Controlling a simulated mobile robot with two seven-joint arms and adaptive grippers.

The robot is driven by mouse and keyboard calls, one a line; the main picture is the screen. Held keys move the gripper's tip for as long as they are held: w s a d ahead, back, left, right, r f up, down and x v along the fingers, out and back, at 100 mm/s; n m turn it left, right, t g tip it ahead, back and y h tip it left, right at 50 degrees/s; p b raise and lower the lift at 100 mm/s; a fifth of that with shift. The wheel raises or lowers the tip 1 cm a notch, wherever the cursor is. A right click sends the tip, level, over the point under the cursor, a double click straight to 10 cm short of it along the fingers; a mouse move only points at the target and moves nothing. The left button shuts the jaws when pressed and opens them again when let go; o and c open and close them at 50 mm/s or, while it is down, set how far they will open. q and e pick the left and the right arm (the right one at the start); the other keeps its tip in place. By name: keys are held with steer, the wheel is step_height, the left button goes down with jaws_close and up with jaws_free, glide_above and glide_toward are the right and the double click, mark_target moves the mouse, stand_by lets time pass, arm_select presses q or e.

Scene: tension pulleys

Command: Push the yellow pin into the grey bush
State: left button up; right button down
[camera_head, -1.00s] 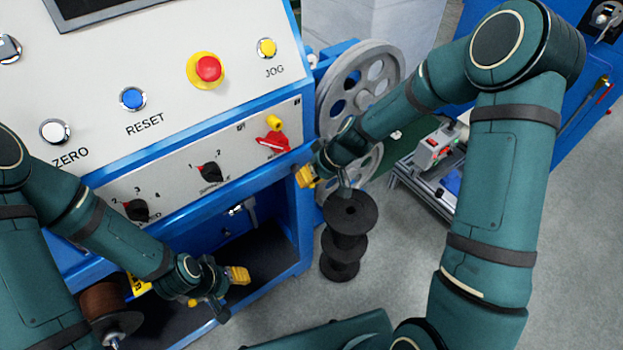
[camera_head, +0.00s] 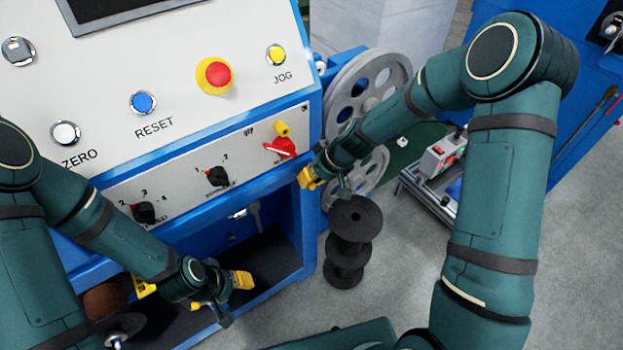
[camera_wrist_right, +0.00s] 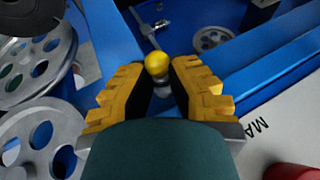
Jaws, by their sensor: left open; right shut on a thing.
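The yellow pin (camera_wrist_right: 157,63) shows a round yellow head between the fingertips of my right gripper (camera_wrist_right: 164,72) in the right wrist view. The fingers are closed around it. A small grey part (camera_wrist_right: 163,86) sits against the yellow head; I cannot tell if it is the pin's shank or the grey bush. In the head view my right gripper (camera_head: 308,178) is at the front right corner of the blue machine, and the pin is hidden there. My left gripper (camera_head: 221,297) is open and empty in front of the machine's lower opening.
The control panel (camera_head: 180,60) has buttons and a red switch (camera_head: 281,147), with a small yellow part (camera_head: 282,129) above it. Grey pulleys (camera_head: 368,85) stand behind my right gripper. A black spool stack (camera_head: 355,216) stands below it. Open floor lies to its right.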

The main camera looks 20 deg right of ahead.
steer(key=shift+w+a+r, duration=0.15)
steer(key=shift+w+a, duration=0.15)
steer(key=shift+w, duration=0.5)
stand_by(0.9)
steer(key=c, duration=0.6)
jaws_free()
steer(key=shift+s, duration=0.1)
steer(key=w+d+r+p, duration=0.1)
steer(key=d+r+p, duration=0.2)
steer(key=r, duration=0.5)
steer(key=shift+d+p, duration=0.15)
steer(key=shift+p, duration=0.6)
steer(key=s+a+f+m+h, duration=0.1)
steer(key=s+a+f+m, duration=0.1)
steer(key=s+f, duration=0.5)
steer(key=s+a+f+m+g, duration=0.1)
steer(key=s+a+f, duration=0.3)
steer(key=s+f, duration=0.4)
steer(key=s+m, duration=0.1)
steer(key=s, duration=0.6)
steer(key=shift+a+m+h, duration=0.3)
steer(key=shift+a+h, duration=0.05)
steer(key=shift+h, duration=0.05)
